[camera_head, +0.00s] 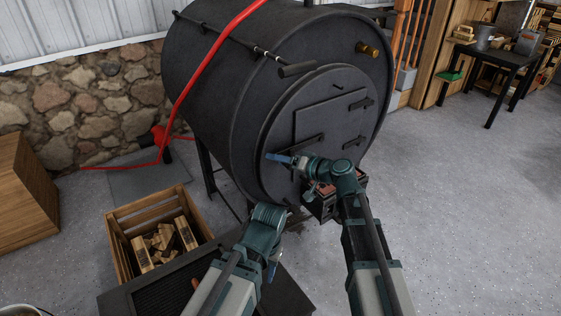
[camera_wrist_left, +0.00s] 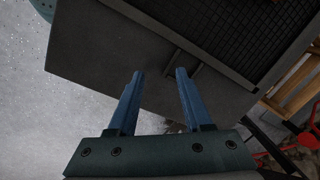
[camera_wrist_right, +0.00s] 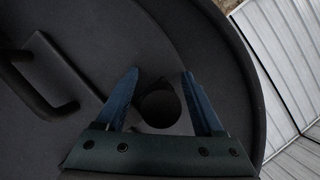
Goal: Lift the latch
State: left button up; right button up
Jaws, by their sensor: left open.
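The black barrel stove (camera_head: 240,100) has a round front with a square door (camera_head: 335,115). A dark bar (camera_head: 305,142) crosses the door's left edge, apparently the latch. My right gripper (camera_head: 278,158) is at the lower left of the stove front, near the bar's left end. In the right wrist view a dark round knob (camera_wrist_right: 160,110) sits between my right fingers, which are spread with gaps on both sides. A U-shaped handle (camera_wrist_right: 40,85) lies left of it. My left gripper (camera_wrist_left: 158,85) is open and empty above a dark grey surface (camera_wrist_left: 100,65).
A wooden crate (camera_head: 118,235) with split logs stands at lower left. A small dark box (camera_head: 318,205) is below the stove front. A black table (camera_head: 510,62) stands far right. The floor on the right is clear.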

grip_shut()
jog(key=shift+d, duration=0.1)
dwell(1.2)
